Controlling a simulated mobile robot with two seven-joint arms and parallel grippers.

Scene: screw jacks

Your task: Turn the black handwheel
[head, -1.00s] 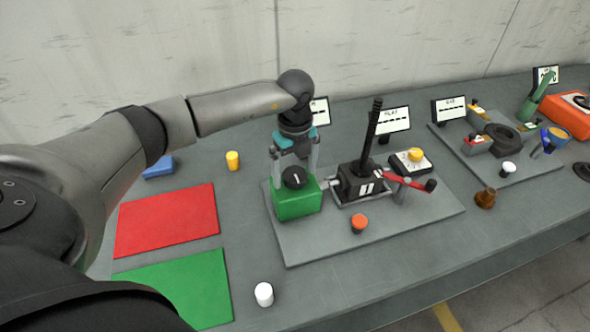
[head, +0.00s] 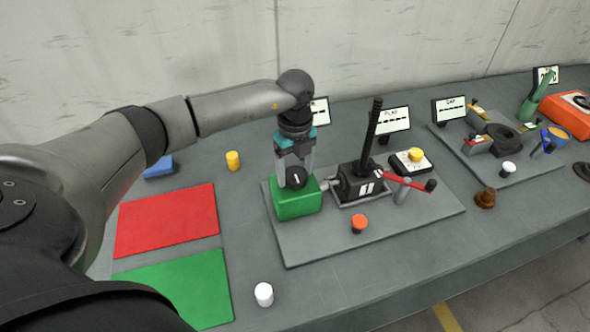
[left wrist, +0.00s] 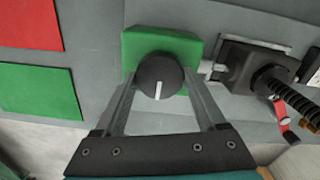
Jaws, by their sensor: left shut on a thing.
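The black handwheel (head: 295,178) is a round knob with a white mark, on top of a green box (head: 297,205) on a grey plate. In the left wrist view the handwheel (left wrist: 160,77) shows from above, its white mark pointing toward the gripper's base. My left gripper (head: 296,174) comes down over it from above, its two fingers shut on the handwheel's opposite sides. My right gripper is not in view.
Right of the green box stands a screw jack (head: 358,183) with a tall black threaded spindle and a red crank (head: 405,181). An orange-topped button (head: 359,223) is in front. Red (head: 166,220) and green (head: 178,285) mats lie left. A white cylinder (head: 264,294) stands near the front edge.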

